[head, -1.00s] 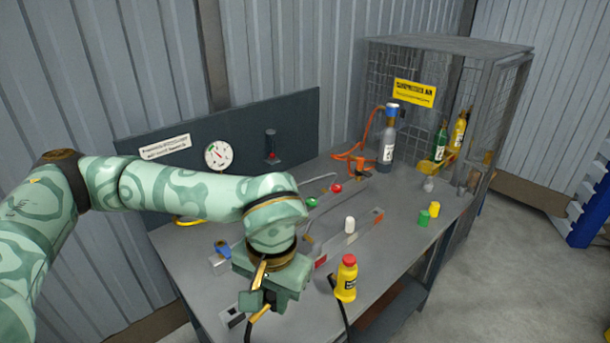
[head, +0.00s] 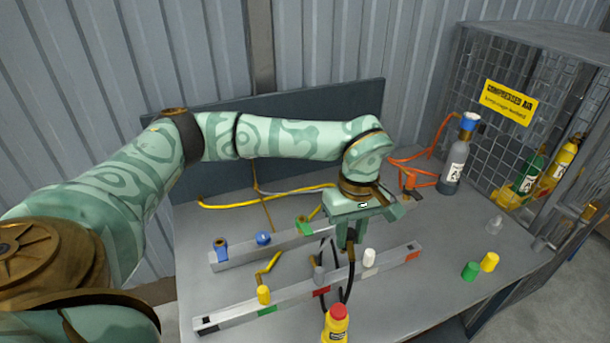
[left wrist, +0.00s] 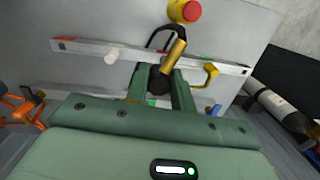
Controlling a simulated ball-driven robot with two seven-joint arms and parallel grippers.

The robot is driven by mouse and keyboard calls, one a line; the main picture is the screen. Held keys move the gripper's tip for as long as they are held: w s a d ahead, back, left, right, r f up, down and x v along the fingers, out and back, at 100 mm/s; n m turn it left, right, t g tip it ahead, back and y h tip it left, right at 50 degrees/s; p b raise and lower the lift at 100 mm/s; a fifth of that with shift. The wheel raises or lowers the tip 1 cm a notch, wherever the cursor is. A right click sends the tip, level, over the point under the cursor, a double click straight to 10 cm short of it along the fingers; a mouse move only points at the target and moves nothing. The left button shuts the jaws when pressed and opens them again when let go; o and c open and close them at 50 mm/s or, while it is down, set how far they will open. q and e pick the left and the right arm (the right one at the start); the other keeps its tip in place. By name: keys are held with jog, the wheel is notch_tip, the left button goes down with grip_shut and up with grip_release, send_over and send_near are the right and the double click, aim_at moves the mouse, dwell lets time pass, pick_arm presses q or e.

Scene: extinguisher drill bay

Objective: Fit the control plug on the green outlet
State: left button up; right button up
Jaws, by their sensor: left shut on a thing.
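My left gripper (head: 348,238) is over the rear rail (head: 280,243), with its jaws shut on a black fitting with a brass part (left wrist: 174,54), seemingly the control plug. A black hose loops from it near the yellow bottle with a red cap (head: 337,324). The green outlet (head: 305,227) is on the rear rail, just left of the gripper in the head view. A bit of green (left wrist: 152,102) shows between the fingers in the left wrist view. The plug looks apart from the outlet, but its tip is hidden. My right gripper is out of view.
The front rail (head: 218,319) carries yellow (head: 263,294), grey (head: 319,275) and white (head: 369,258) pieces. A blue outlet (head: 220,250) is on the rear rail. Green (head: 470,271) and yellow (head: 489,262) caps stand right. A wire cage (head: 490,65) stands behind a grey cylinder (head: 453,172).

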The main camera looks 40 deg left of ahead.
pick_arm(q)
jog(key=w+a+f+n+t+h+p, duration=0.1)
jog(key=w+a+n, duration=0.35)
jog(key=n, duration=0.35)
jog(key=w+a+n+t+p, duration=0.1)
jog(key=w+a+n+p, duration=0.15)
jog(key=a+n, duration=0.5)
jog(key=w+a+f+n+t+y+b, duration=0.1)
jog(key=a+f+n, duration=0.5)
jog(key=n, duration=0.6)
jog(key=w+a+y+b, duration=0.1)
jog(key=a, duration=0.1)
jog(key=shift+a+f+t+b, duration=0.2)
jog(key=shift+a+t+b, duration=0.1)
jog(key=shift+b, duration=0.1)
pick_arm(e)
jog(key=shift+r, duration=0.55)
pick_arm(q)
jog(key=shift+n, duration=0.25)
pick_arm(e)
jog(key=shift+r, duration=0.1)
pick_arm(q)
jog(key=shift+f, duration=0.15)
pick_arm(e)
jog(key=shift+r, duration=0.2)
pick_arm(q)
jog(key=shift+f, duration=0.2)
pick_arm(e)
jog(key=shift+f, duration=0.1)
